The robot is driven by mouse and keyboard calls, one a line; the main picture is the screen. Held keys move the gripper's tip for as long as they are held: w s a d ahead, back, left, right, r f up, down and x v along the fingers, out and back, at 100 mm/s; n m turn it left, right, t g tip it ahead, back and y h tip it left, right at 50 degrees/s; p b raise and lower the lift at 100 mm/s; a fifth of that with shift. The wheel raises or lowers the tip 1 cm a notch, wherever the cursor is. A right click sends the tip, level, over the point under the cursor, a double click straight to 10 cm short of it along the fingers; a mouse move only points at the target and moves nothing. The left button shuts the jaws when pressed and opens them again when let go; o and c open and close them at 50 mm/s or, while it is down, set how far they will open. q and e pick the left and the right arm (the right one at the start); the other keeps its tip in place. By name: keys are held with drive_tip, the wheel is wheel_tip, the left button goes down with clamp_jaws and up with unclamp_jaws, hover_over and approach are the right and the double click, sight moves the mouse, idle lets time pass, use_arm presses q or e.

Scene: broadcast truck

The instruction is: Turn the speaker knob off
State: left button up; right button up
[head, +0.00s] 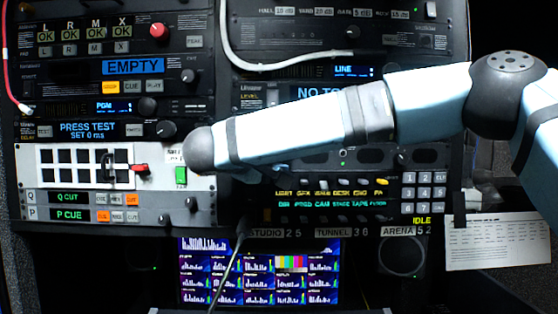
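No knob in the head view carries a label I can read as speaker, so I cannot tell which one is the speaker knob. Candidates are a black knob (166,129) beside the PRESS TEST display, another black knob (188,75) above it, and small knobs (191,204) at the lower right of the left rack. A round grille-like disc (402,257) sits below the keypad. My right arm crosses the right rack from the right, its rounded grey end close to the green switch. It hides part of the panels. Neither gripper shows.
A green switch (181,175) and a red-handled lever (141,168) are on the white panel. A white cable (275,60) loops over the right rack and a red cable (7,60) hangs at left. A paper sheet (497,240) hangs at right. A monitor (259,272) is below.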

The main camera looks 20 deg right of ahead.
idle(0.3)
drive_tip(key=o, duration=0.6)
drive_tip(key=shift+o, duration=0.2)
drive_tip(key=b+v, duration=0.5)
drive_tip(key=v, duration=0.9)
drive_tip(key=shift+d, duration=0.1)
